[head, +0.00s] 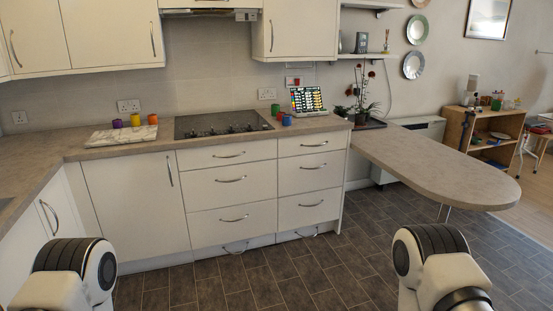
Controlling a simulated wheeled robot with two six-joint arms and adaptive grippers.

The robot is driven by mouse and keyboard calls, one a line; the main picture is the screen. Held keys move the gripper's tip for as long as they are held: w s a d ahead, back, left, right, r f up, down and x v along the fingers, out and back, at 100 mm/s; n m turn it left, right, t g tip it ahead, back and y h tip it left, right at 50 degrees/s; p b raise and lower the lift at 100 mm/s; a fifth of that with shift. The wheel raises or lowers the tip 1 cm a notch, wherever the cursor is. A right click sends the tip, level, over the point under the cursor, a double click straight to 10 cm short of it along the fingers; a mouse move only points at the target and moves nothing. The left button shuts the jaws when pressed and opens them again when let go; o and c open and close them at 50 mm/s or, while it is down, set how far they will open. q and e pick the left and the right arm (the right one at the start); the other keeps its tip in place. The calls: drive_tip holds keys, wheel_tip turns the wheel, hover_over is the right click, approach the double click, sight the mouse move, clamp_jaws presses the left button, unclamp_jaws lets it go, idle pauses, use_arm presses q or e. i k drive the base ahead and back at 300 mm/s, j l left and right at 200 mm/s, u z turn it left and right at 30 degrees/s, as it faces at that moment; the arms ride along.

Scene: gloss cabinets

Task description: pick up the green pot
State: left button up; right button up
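A small green pot (275,109) appears to stand on the back counter, right of the hob, close behind a blue pot (286,120). Another small green item (496,104) sits on top of the wooden shelf unit at the far right; it is too small to tell whether it is a pot. Parts of my two arms show at the bottom left and bottom right. Neither gripper shows in the head view, and no hand is near the pots.
A rounded peninsula top (440,168) juts out at right, mostly bare. The tiled floor (260,280) ahead is clear.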

sight(275, 108)
drive_tip(key=i+j+z, duration=0.2)
drive_tip(key=i, duration=2.3)
drive_tip(key=l, duration=0.1)
